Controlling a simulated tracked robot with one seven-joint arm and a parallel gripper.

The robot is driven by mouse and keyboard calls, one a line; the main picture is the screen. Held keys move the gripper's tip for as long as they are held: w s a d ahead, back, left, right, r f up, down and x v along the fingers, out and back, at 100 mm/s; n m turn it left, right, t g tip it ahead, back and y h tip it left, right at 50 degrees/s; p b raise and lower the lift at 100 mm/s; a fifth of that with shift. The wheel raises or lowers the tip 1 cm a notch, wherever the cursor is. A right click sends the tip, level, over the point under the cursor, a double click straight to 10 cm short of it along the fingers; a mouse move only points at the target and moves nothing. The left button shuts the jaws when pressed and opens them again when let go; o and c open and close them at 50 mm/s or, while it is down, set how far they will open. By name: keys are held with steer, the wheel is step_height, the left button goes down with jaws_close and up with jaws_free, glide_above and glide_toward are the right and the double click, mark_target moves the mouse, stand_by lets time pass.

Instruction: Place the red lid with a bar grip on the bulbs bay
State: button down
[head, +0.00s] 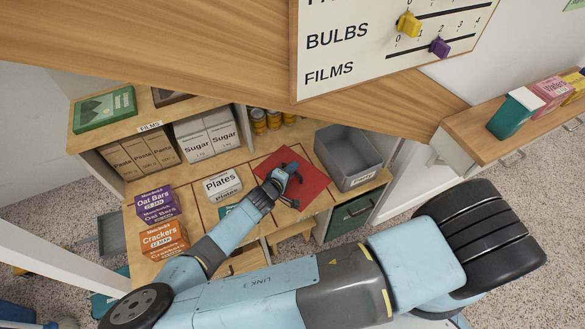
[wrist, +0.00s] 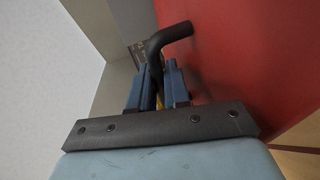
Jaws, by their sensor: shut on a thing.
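The red lid (head: 308,180) is a flat square panel, in the head view over the right part of the shelf top, beside the grey bin. My gripper (head: 285,177) is at the lid and hides part of it. In the wrist view, my gripper (wrist: 157,85) is shut on the lid's black bar grip (wrist: 170,38), and the red lid (wrist: 245,65) fills the right side. I cannot tell whether the lid rests on the surface or hangs just above it. No bay labelled bulbs can be made out; "BULBS" reads only on the white board (head: 345,62).
A grey bin (head: 349,150) stands right of the lid. Plates boxes (head: 223,184), Sugar boxes (head: 207,133), Oat Bars (head: 155,203) and Crackers boxes (head: 163,239) are to its left. Several jars (head: 260,121) stand behind. A wooden panel (head: 215,40) overhangs the shelf. Red lines mark the shelf top.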

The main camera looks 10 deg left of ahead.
steer(key=shift+w+a+f, duration=0.3)
steer(key=shift+f, duration=0.2)
steer(key=shift+w+a+f, duration=0.25)
steer(key=shift+f, duration=1.7)
steer(key=shift+d, duration=0.1)
steer(key=c, duration=1.1)
jaws_free()
steer(key=shift+f, duration=0.1)
steer(key=v, duration=1.2)
